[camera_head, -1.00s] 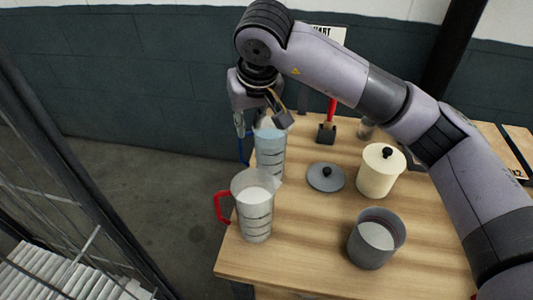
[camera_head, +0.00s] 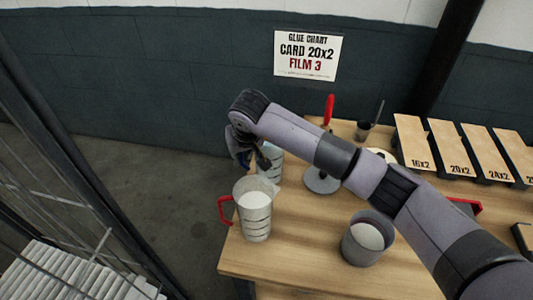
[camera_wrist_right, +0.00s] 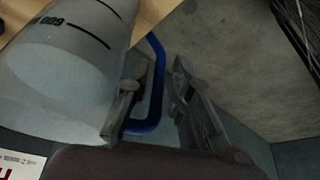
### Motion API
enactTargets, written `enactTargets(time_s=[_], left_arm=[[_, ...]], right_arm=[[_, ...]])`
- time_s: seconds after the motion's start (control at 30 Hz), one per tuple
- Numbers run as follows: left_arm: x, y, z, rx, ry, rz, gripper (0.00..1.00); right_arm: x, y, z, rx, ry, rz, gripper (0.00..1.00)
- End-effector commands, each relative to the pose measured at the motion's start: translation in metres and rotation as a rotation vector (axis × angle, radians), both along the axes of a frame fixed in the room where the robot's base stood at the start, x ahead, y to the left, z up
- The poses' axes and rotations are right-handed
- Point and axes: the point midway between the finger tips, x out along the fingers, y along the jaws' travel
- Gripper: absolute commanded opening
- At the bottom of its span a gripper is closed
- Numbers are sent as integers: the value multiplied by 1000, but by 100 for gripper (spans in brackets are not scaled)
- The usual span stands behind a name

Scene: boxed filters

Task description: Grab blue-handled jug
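The blue-handled jug (camera_head: 271,165) is a clear, marked jug standing at the table's far left edge, partly hidden by my right gripper (camera_head: 254,155). In the right wrist view, the jug's body (camera_wrist_right: 62,75) fills the left side and its blue handle (camera_wrist_right: 156,85) runs down between my fingers. My right gripper (camera_wrist_right: 157,72) is open, with one finger between the jug's wall and the handle and the other beyond the handle. A gap shows between the handle and the outer finger. My left gripper is not in view.
A red-handled jug (camera_head: 254,215) with white contents stands just in front on the wooden table (camera_head: 300,262). A grey pot (camera_head: 368,240) is to its right. A grey lid (camera_head: 320,182) lies behind, near my forearm.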

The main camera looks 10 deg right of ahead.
Motion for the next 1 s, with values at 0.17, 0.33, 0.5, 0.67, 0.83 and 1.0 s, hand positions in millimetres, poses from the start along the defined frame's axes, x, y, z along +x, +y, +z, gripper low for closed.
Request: enactTargets(time_s=[0.17,0.33,0.5,0.67,0.83,1.0], left_arm=[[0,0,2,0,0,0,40],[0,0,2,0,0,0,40],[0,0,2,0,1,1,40],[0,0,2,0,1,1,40],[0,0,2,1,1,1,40],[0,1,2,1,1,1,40]], right_arm=[[3,0,-7,-1,-1,0,20],[3,1,-7,0,-1,0,18],[3,0,-7,0,-1,0,6],[3,0,-7,0,-1,0,0],[3,0,-7,0,-1,0,0],[3,0,-7,0,-1,0,0]])
